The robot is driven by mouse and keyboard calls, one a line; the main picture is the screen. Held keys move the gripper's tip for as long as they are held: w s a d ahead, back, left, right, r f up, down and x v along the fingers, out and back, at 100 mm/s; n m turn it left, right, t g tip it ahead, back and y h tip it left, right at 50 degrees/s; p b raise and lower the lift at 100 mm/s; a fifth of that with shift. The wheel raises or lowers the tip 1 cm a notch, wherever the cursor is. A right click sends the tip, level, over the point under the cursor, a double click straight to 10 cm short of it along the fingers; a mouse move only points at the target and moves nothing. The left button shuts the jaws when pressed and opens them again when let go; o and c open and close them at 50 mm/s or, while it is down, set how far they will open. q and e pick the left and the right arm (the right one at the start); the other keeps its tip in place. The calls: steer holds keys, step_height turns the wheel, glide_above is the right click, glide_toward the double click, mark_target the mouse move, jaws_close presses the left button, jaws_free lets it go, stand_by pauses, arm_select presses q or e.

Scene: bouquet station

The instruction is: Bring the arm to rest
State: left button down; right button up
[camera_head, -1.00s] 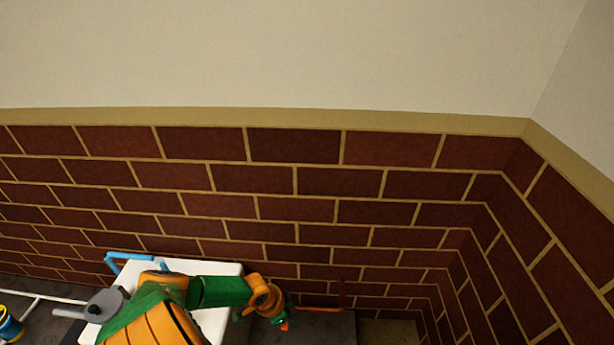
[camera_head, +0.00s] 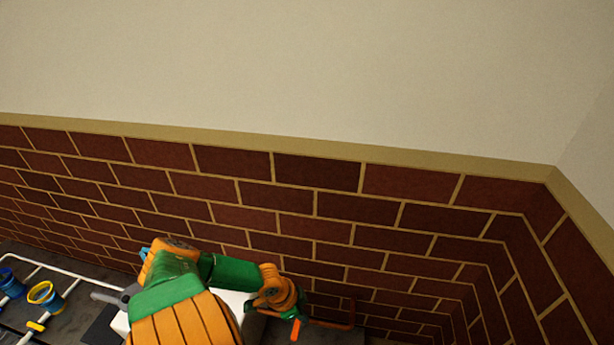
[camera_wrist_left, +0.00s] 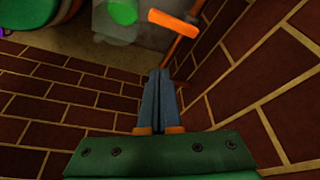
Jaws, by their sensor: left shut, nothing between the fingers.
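My left arm, orange and green, comes in from the lower left in the head view, in front of the brick wall. My left gripper (camera_head: 277,297) is at its far end, low in the picture, and its fingers are hard to make out there. In the left wrist view the two grey-blue fingers (camera_wrist_left: 160,76) lie side by side, shut and empty, in front of the bricks. My right gripper is not in view.
A brick wall (camera_head: 320,203) stands behind the arm and turns a corner at right. A white block (camera_head: 238,301) is partly hidden by my arm. Blue and yellow pots (camera_head: 45,297) and a white rail (camera_head: 62,267) are at left. An orange pipe (camera_head: 330,325) lies beyond my gripper.

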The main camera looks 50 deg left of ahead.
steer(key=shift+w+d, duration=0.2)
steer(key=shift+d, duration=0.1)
